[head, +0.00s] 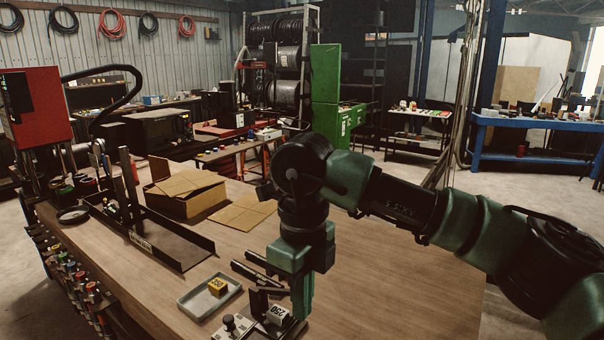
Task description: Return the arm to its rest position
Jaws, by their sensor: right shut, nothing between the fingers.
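My right arm (410,205) reaches in from the right, over the wooden table (380,300). Its green and black gripper (302,298) points down at the table's front part, with its fingers together and nothing between them. The fingertips are beside a black fixture holding a pale block marked 250 (278,314); I cannot tell whether they touch it. My left gripper is not in view.
A grey tray (191,310) with a yellow block (217,286) lies left of the gripper. An open cardboard box (205,204), a flat cardboard sheet (243,216) and a black rack (180,248) stand farther left. The table's right part is bare.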

